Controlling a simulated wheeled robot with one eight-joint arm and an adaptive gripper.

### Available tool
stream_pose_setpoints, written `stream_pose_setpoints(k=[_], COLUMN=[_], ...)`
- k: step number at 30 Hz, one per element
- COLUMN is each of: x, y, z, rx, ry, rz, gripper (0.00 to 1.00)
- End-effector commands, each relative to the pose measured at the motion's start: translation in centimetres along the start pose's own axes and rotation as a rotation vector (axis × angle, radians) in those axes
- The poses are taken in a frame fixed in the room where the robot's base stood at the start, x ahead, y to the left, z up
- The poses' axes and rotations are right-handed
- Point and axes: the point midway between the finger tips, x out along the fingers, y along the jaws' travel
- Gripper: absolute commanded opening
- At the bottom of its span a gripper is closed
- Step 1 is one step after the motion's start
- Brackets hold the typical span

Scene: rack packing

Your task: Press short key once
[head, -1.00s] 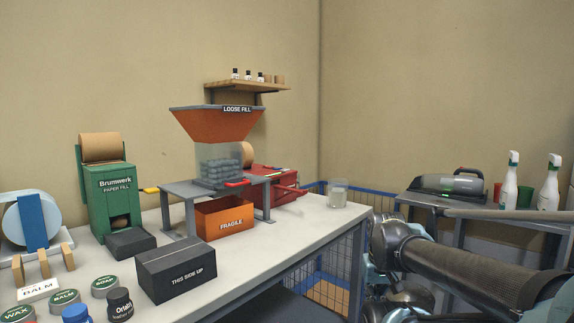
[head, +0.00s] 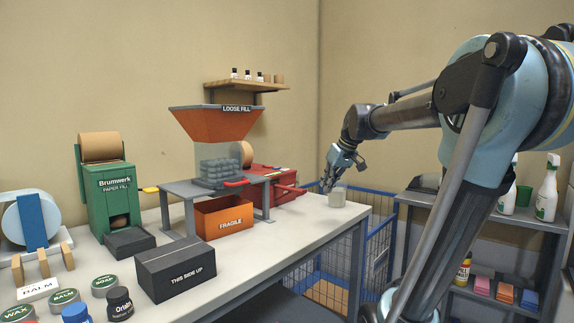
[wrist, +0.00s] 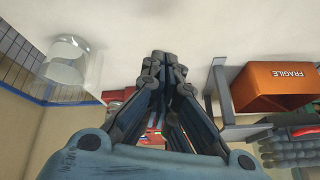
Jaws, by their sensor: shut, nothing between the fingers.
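My gripper (head: 328,185) is shut and empty, above the far right end of the bench, close to the clear jar. In the wrist view the closed fingers (wrist: 160,62) point at the bare bench top. The green Brumwerk paper fill machine (head: 108,190) has a yellow lever (head: 150,189) on its right side. A red machine (head: 268,181) with a red lever stands behind the loose fill stand. In the wrist view it is partly hidden behind my fingers. I cannot tell which part is the short key.
The clear jar (head: 337,197) stands at the bench's right end, also in the wrist view (wrist: 68,68). The loose fill hopper (head: 215,124) stands over an orange FRAGILE box (head: 222,217). A dark box (head: 175,266) and several tins are nearer. A blue-rimmed wire cage (head: 378,235) is right of the bench.

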Motion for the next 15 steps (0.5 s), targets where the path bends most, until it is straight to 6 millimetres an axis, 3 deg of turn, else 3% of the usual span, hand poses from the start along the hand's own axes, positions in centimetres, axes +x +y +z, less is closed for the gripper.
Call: stream_pose_setpoints(k=[1, 6, 12, 15], x=[-0.4, -1.3, -1.7, -1.7], y=[0.2, 0.7, 1.1, 1.3], z=[-2.8, -11.1, -20.0, -23.5], rx=[-0.029, -0.127, -0.234, -0.275], ry=[0.02, 0.094, 0.181, 0.216], rz=[-0.013, -0.055, -0.091, -0.103], gripper=[0.0, 0.0, 0.0, 0.0])
